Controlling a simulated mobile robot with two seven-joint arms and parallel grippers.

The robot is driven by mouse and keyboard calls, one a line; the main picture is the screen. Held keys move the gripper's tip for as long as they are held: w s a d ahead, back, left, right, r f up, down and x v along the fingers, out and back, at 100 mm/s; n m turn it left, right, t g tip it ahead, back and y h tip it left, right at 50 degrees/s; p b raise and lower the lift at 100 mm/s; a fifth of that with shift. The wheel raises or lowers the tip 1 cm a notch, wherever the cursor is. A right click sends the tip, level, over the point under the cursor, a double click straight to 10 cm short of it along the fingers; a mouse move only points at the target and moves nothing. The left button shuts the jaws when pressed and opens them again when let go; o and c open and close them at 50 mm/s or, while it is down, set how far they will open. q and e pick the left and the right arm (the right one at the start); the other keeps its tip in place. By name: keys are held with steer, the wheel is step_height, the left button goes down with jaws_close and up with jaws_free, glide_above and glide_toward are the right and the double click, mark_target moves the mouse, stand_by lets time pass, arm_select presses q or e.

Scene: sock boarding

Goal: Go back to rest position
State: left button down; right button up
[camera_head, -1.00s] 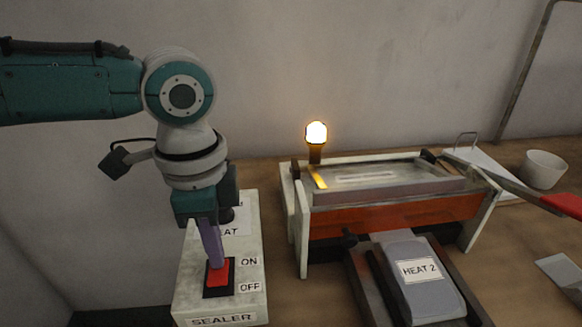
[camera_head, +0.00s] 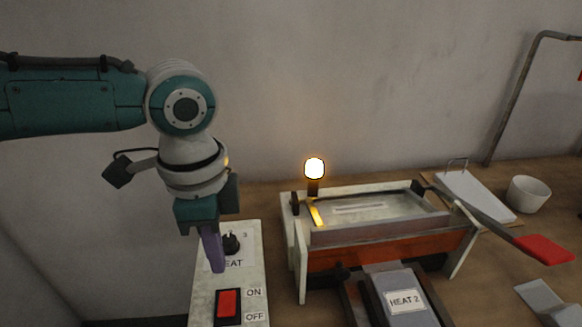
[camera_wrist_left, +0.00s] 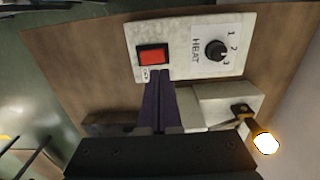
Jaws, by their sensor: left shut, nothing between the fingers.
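My left gripper (camera_head: 217,268) is shut and empty, its purple fingers pointing down over the sealer's control box (camera_head: 256,285). In the head view the fingertips are above the red switch (camera_head: 229,303) and left of the heat knob (camera_head: 231,243). In the left wrist view the shut fingers (camera_wrist_left: 157,82) show just below the red switch (camera_wrist_left: 152,57), and the heat knob (camera_wrist_left: 216,50) is to its right. The fingers look apart from the switch. My right gripper is not in view.
An orange sealer (camera_head: 395,245) with a lit lamp (camera_head: 314,169) stands right of the box. Its red-tipped lever (camera_head: 545,249) reaches out right. A block labelled HEAT 2 (camera_head: 405,302), a white cup (camera_head: 528,194) and a clipboard (camera_head: 478,193) are on the bench.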

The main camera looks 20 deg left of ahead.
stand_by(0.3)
arm_select(q)
steer(key=s+d+n+t+h, duration=0.25)
steer(key=s+d, duration=0.65)
steer(key=d, duration=0.5)
steer(key=s+a+r+n+t+y, duration=0.1)
steer(key=s+a+r+n, duration=0.1)
steer(key=s+a+n, duration=0.3)
steer(key=s+a+r+n+y, duration=0.1)
steer(key=s+a+r+n, duration=0.15)
steer(key=a, duration=0.35)
step_height(320, 180, up, 38)
steer(key=p, duration=3.8)
steer(key=shift+w+r+p, duration=0.15)
steer(key=shift+w+p, duration=0.05)
steer(key=shift+p, duration=0.2)
